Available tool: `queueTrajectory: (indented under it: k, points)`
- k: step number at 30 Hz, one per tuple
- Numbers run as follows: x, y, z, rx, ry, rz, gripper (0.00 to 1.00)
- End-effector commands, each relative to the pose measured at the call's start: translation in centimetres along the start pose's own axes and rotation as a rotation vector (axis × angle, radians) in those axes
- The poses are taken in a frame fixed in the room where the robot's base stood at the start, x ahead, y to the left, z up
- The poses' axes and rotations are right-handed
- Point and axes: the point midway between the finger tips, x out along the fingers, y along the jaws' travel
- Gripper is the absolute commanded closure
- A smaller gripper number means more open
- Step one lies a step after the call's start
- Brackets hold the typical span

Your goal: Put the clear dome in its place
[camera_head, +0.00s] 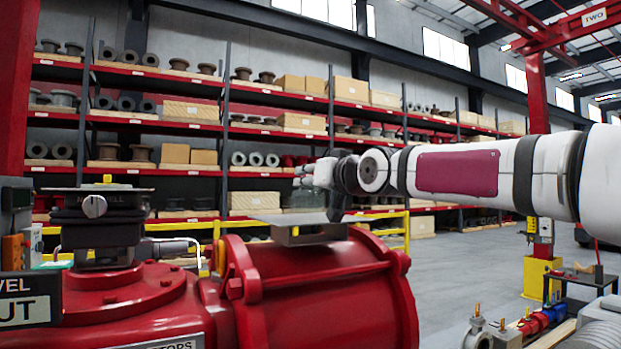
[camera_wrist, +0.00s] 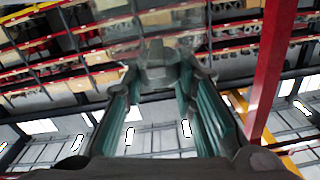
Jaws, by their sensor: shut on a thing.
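My gripper (camera_wrist: 160,72) is shut on the clear dome (camera_wrist: 120,32), with its teal-padded fingers on either side of the dome's grey top part. In the head view my gripper (camera_head: 318,173) reaches in from the right, above the metal plate (camera_head: 290,236) on the red cylinder. The dome (camera_head: 300,199) shows there only as a faint see-through shape by my gripper; its lower edge is hard to make out, so I cannot tell whether it touches the plate. The black indicator housing (camera_head: 95,228), with a small yellow piece on top, stands left of my gripper on the red actuator.
The red actuator body (camera_head: 320,285) fills the lower left. A yellow railing (camera_head: 408,232) and loaded red shelves (camera_head: 260,125) stand behind. A red post (camera_head: 538,120) and a small bench (camera_head: 583,280) are at the right. Grey floor (camera_head: 465,262) is open between.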

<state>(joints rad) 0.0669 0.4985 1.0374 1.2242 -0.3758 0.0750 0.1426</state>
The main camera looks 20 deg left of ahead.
Motion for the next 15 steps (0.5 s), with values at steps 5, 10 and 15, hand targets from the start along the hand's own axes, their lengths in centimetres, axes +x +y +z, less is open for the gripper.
queueTrajectory:
  k: [5,10,15]
  points:
    - [0.01,0.12,0.50,0.000,0.000,0.000,1.00]
    - [0.00,0.19,0.93,0.000,0.000,0.000,1.00]
    - [-0.01,0.18,0.96,0.000,0.000,0.000,0.61]
